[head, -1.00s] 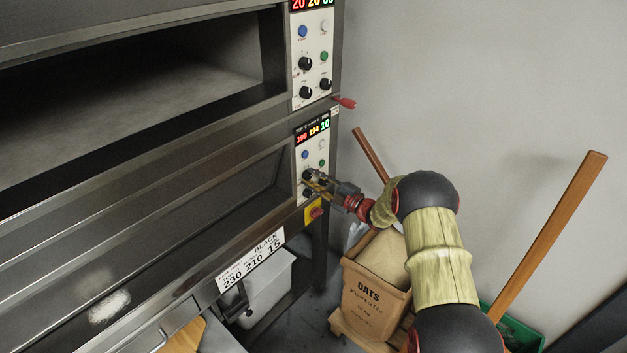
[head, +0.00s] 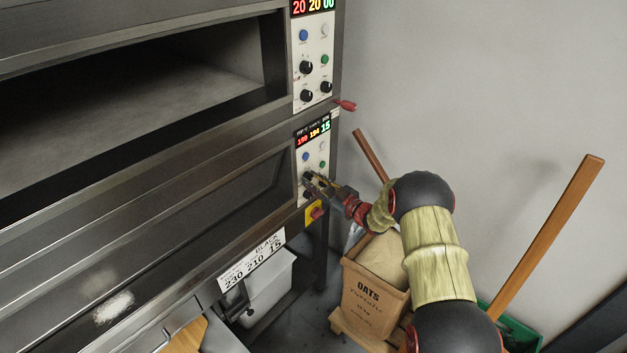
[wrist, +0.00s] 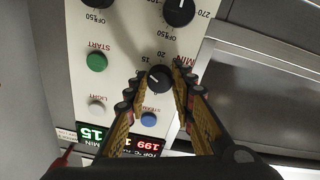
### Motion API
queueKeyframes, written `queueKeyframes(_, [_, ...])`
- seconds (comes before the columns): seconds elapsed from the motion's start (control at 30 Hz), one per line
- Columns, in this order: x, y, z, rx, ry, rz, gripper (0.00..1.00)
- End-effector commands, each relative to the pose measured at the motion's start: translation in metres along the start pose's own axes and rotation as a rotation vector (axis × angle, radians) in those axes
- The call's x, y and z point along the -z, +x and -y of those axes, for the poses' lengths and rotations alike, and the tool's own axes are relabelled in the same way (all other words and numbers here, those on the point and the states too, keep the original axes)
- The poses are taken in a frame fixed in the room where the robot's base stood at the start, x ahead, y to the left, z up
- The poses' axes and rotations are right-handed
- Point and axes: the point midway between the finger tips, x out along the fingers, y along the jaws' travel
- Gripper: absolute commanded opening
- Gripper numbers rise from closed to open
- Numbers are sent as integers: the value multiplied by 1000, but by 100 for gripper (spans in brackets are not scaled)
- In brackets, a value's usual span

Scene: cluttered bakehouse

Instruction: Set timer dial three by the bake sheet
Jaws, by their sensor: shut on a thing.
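The timer dial (wrist: 159,78) is a black knob marked MIN on the lower oven's control panel (wrist: 112,45). My gripper (wrist: 160,80) is shut on it, one finger on each side; in the head view my gripper (head: 311,181) is at the lower panel and hides most of the dial. The lower display (head: 313,132) reads about 199, 194 and a green 15; the wrist view shows this display (wrist: 105,138) upside down with 15 over MIN. The bake sheet (head: 252,262) is a white label below the lower oven, reading BLACK, 230 210 15.
Two more black dials (wrist: 179,10) sit near the held one, with a green START button (wrist: 96,62). A red-knobbed lever (head: 346,105) sticks out above. A yellow-backed red switch (head: 315,212) is just below my gripper.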

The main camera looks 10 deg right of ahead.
Motion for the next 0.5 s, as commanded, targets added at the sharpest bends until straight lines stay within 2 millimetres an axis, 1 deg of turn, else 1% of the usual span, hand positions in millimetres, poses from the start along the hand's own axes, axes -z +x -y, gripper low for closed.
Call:
queueKeyframes(0.2, [-2, -1, 1, -4, 88, 8, 0])
queueKeyframes(0.5, [-3, -1, 2, -5, 126, 10, 0])
